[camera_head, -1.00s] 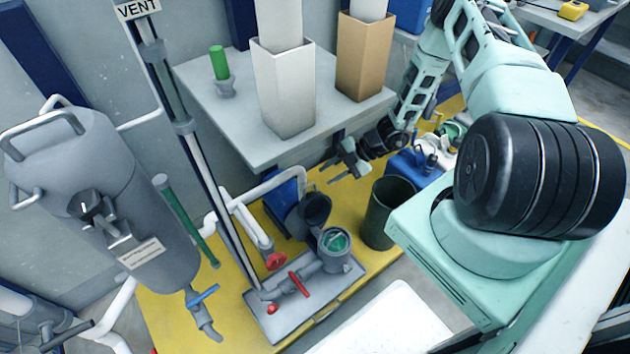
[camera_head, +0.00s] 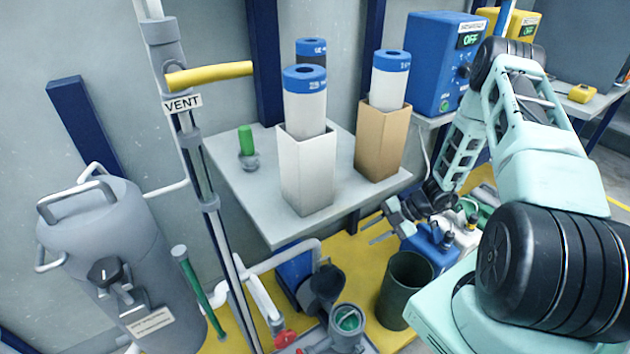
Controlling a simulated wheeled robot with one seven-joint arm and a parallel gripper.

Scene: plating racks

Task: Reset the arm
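My arm is mint green with black joints and fills the right side of the head view. It is folded, with its forearm hanging down behind the shoulder. My gripper (camera_head: 380,229) hangs low in front of the grey table, pointing left. Its two thin fingers stand apart with nothing seen between them. It is above and behind a dark green bin (camera_head: 405,290), left of a blue jug (camera_head: 432,250).
A grey table (camera_head: 245,195) holds a white box (camera_head: 306,172) and a tan box (camera_head: 381,140) with blue-capped rolls. A grey tank (camera_head: 110,260) and a pole with a yellow handle (camera_head: 208,75) stand left. Blue power unit (camera_head: 430,60) is behind my arm.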

